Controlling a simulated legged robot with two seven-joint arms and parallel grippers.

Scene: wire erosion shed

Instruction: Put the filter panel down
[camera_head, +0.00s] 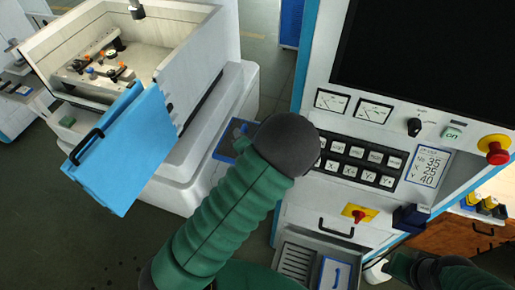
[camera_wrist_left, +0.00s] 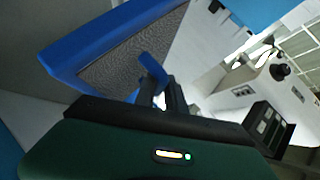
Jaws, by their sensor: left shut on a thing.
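The filter panel has a blue frame, a grey mesh face and a blue handle. In the left wrist view the panel (camera_wrist_left: 125,52) fills the upper left, and my left gripper (camera_wrist_left: 160,92) is shut on its handle. In the head view only part of the panel (camera_head: 222,149) shows, beside the white machine's base. My left gripper (camera_head: 240,137) shows there as a small dark shape partly behind my green arm. Whether the panel touches anything below is hidden.
A white machine with an open tank (camera_head: 150,45) and a swung-out blue door (camera_head: 118,150) stands left. A control cabinet (camera_head: 330,110) stands right. Low in it are a louvred grille (camera_head: 296,262) and another blue-edged panel with a handle (camera_head: 336,273). Dark floor lies lower left.

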